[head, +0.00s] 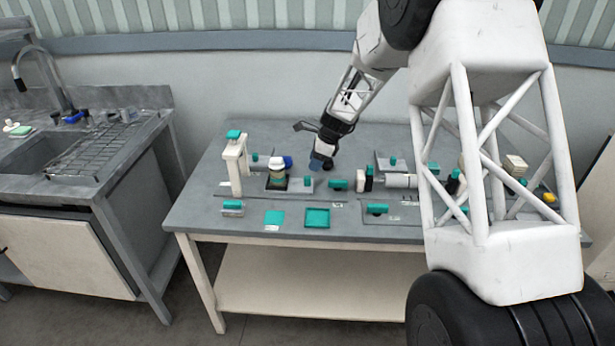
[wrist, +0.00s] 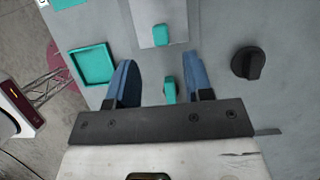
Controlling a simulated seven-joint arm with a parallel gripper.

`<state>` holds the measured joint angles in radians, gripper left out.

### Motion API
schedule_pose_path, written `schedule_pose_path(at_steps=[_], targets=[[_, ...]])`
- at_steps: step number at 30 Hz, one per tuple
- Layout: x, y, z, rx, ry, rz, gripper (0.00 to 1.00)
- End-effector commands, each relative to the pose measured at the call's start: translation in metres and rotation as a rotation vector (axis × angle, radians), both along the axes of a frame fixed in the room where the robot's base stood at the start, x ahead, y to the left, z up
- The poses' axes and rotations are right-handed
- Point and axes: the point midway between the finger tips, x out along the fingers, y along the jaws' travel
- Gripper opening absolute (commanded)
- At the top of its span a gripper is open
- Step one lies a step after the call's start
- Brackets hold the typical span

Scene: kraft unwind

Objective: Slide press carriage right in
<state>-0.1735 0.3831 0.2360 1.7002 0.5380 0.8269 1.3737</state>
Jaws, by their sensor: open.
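My gripper (head: 319,163) hangs over the middle of the table, pointing down. In the wrist view my gripper (wrist: 161,64) has its two blue fingers wide apart with nothing held. A small teal handle (wrist: 170,90) shows between the fingers, apart from both; its depth below them is unclear. A second teal handle (wrist: 161,35) stands on a pale plate beyond the fingertips. In the head view, a teal handle (head: 308,182) stands just below my gripper, with a teal block (head: 338,184) to its right. I cannot tell for sure which part is the press carriage.
A white post with a teal top (head: 236,162) stands at left, near a white-capped jar (head: 277,165). A white roll (head: 400,181) lies to the right. A teal tray (head: 317,217) lies in front. A black knob (wrist: 248,62) is right of the fingers. My arm hides the right side.

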Motion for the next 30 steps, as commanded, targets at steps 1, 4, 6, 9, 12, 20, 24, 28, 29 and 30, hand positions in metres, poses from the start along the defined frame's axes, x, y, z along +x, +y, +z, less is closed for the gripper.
schedule_pose_path(at_steps=[1,4,6,9,12,20,24,28,29,30], targets=[[0.000,0.000,0.000,0.000,0.000,0.000,0.47],[0.000,0.001,-0.002,0.000,0.000,0.000,0.47],[0.000,0.002,-0.004,0.000,0.000,0.000,0.47],[0.000,0.004,-0.010,0.000,0.000,-0.001,0.47],[0.000,0.007,-0.019,0.000,0.002,-0.001,0.47],[0.000,0.020,-0.048,-0.001,0.002,0.001,0.47],[0.000,0.025,-0.061,0.000,0.001,0.000,0.47],[0.000,0.028,-0.069,0.000,0.000,0.000,0.47],[0.000,0.029,-0.070,0.000,0.000,0.000,0.47],[0.000,0.029,-0.071,0.000,0.000,0.000,0.47]])
